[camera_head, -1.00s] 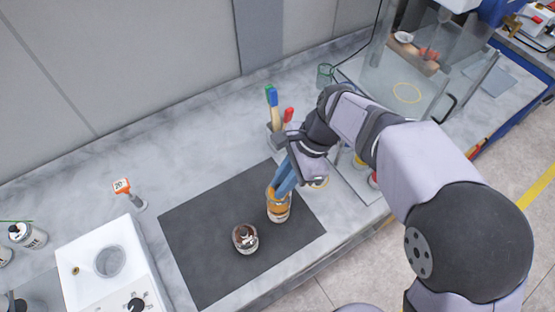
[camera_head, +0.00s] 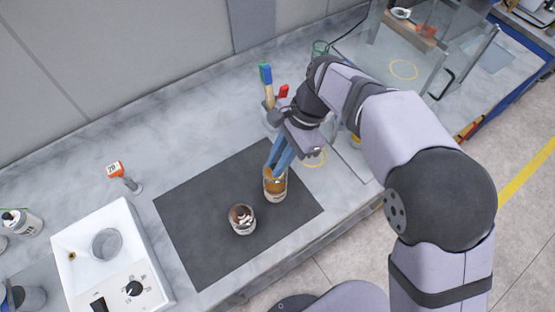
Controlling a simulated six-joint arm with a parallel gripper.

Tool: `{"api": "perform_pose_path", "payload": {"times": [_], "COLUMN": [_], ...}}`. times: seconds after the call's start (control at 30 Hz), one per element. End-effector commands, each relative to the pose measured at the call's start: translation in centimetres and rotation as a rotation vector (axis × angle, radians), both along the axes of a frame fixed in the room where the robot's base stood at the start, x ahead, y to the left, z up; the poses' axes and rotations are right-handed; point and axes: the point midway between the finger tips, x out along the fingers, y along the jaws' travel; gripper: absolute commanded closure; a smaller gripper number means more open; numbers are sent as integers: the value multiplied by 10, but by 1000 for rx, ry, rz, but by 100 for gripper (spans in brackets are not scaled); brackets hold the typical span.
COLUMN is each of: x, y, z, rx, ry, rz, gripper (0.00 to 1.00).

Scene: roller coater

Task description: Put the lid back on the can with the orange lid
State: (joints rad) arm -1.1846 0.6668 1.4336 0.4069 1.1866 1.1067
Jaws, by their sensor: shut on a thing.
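The can with the orange lid (camera_head: 274,192) stands upright on the right part of the dark mat. The orange lid (camera_head: 273,181) shows at the can's top, below the blue fingertips. My gripper (camera_head: 277,168) points down at the can with its fingers close together, shut on the orange lid. The fingers partly cover the lid. I cannot tell whether the lid sits fully on the rim.
An open can (camera_head: 242,220) stands just left and nearer on the dark mat (camera_head: 195,240). A white device (camera_head: 105,270) is at the left, with an orange-topped tool (camera_head: 117,171) behind it. A holder with brushes (camera_head: 266,85) stands behind my gripper. The mat's left part is clear.

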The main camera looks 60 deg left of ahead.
Motion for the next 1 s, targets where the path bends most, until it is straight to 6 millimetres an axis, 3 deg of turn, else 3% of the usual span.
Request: {"api": "perform_pose_path", "payload": {"times": [0.6,1.0], "x": [0,0], "y": [0,0], "z": [-46,-51], "rx": [-1,0], "ry": [1,0], "rz": [0,0], "gripper": [100,100]}}
